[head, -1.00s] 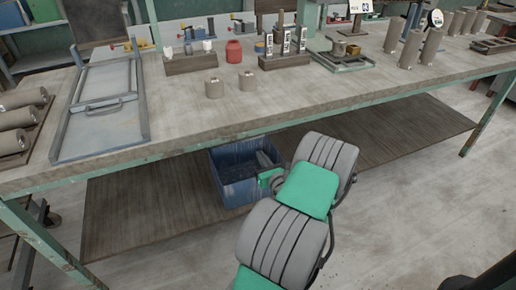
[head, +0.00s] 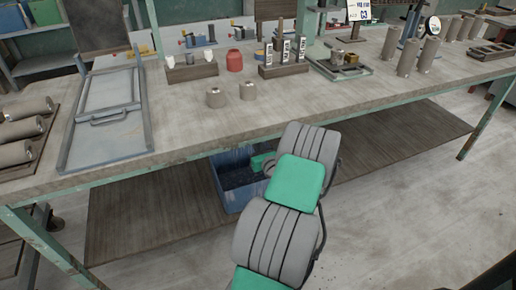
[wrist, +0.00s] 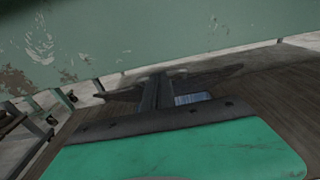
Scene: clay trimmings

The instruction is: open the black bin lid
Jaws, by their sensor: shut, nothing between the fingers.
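I cannot make out a black bin lid in either view. A blue bin (head: 227,196) stands on the low shelf under the bench in the head view, partly behind my arm. Its top looks open and its inside is dark. My arm reaches over the bin's right side toward the bench's front edge; my gripper's fingers are hidden there. In the wrist view my gripper (wrist: 158,88) is shut and empty, close to a worn green metal surface.
The bench (head: 190,125) runs above the bin, with its green front edge close to my arm. The low shelf (head: 140,205) is clear left of the bin.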

